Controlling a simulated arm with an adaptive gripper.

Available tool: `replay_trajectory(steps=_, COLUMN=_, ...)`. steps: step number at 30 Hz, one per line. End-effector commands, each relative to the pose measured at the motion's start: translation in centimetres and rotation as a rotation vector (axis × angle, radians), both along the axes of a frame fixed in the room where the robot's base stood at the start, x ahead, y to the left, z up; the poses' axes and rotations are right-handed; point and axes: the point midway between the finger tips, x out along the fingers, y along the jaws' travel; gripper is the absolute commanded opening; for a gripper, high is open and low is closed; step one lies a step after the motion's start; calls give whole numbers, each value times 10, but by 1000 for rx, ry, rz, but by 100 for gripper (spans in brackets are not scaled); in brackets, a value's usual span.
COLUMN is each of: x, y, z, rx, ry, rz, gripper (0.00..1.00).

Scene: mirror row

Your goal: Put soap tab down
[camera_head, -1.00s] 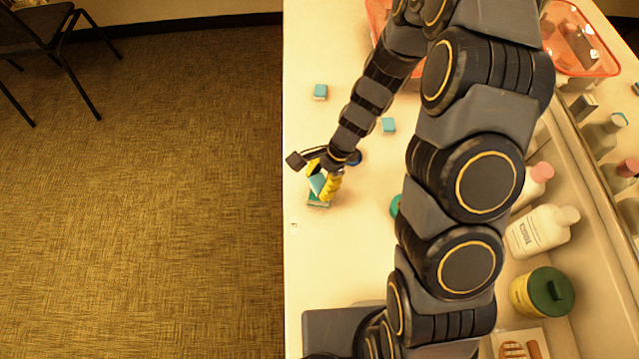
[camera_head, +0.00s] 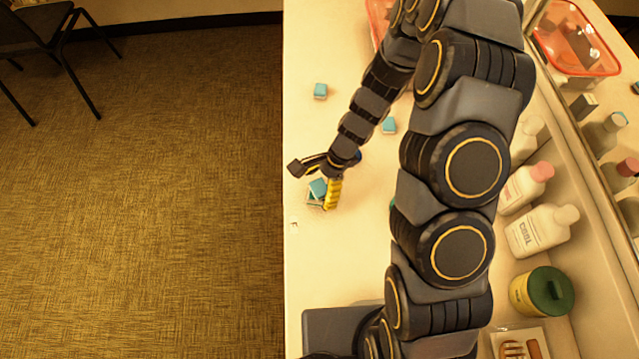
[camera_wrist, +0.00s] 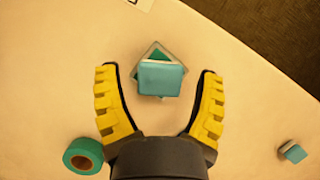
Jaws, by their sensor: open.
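A blue soap tab (camera_head: 318,186) rests on top of a flat square piece with a green and pale face (camera_head: 315,203) near the counter's left edge. In the wrist view the soap tab (camera_wrist: 161,79) covers most of that square (camera_wrist: 157,52), whose corners show turned around it. My gripper (camera_wrist: 158,74) is open, with one yellow finger on each side of the tab and a clear gap to both. In the head view one yellow finger of my gripper (camera_head: 325,185) stands just right of the tab.
Other blue tabs (camera_head: 320,91) (camera_head: 389,125) lie farther back on the counter. A green roll (camera_wrist: 83,156) lies left in the wrist view. Bottles (camera_head: 541,231) and a green-lidded jar (camera_head: 542,292) line the mirror side at right. A red basket (camera_head: 376,18) is at the back.

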Motion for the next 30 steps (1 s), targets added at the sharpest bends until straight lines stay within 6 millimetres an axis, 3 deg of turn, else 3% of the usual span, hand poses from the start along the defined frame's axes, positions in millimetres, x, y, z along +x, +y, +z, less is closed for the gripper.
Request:
replay_trajectory(steps=5, x=5, y=-7, z=20, rx=0, ry=-6, rz=-2, gripper=69)
replay_trajectory(steps=18, x=17, y=-38, z=99, rx=-2, ry=-5, rz=-4, gripper=69)
replay_trajectory(steps=30, x=13, y=-42, z=122, rx=-2, ry=-17, rz=40, gripper=69)
